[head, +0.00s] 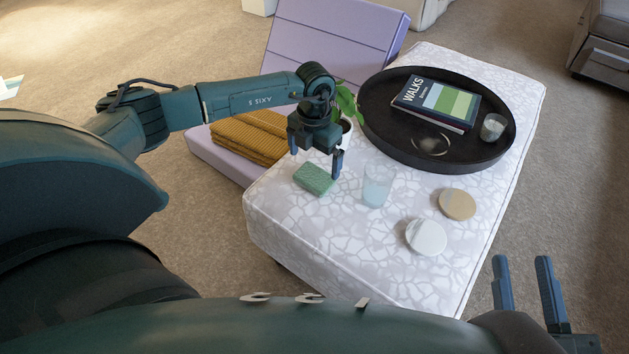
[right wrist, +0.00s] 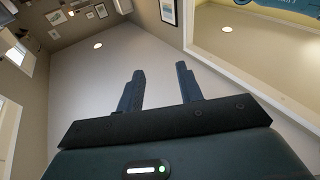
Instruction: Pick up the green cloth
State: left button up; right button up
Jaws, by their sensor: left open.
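The green cloth (head: 314,179) is a small folded block lying on the near left part of the white patterned ottoman (head: 300,230). My left gripper (head: 317,163) points down with its fingers apart, just above and behind the cloth. One finger shows at the left and one at the right; nothing shows between them. I cannot tell whether the right finger touches the cloth. My right gripper (head: 522,285) is open and empty at the lower right, off the ottoman. In the right wrist view its two fingers (right wrist: 160,92) stand apart with only wall behind.
A glass (head: 377,186) stands close right of the cloth, with two round coasters (head: 426,237) (head: 457,204) beyond. A black tray (head: 385,140) holds a book (head: 436,104) and a candle glass (head: 493,127). A plant (head: 346,103) stands behind my left gripper.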

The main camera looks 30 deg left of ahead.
aim_at(315, 175)
pick_arm(q)
jog(key=f+b, duration=0.1)
jog(key=f, duration=0.1)
jog(key=f+b, duration=0.1)
jog(key=f, duration=0.1)
jog(key=shift+s+d+f, duration=0.15)
jog(key=shift+d, duration=0.05)
jog(key=shift+f, duration=0.4)
pick_arm(e)
jog(key=shift+w+r+n+t+y, duration=0.25)
jog(key=shift+r+n+t+y, duration=0.1)
jog(key=shift+r, duration=0.2)
jog(key=shift+w+r+n+t+y, duration=0.25)
jog(key=shift+r+n+y, duration=0.1)
jog(key=shift+r, duration=0.2)
pick_arm(q)
jog(key=shift+c, duration=0.4)
jog(key=shift+r, duration=0.1)
jog(key=c, duration=0.7)
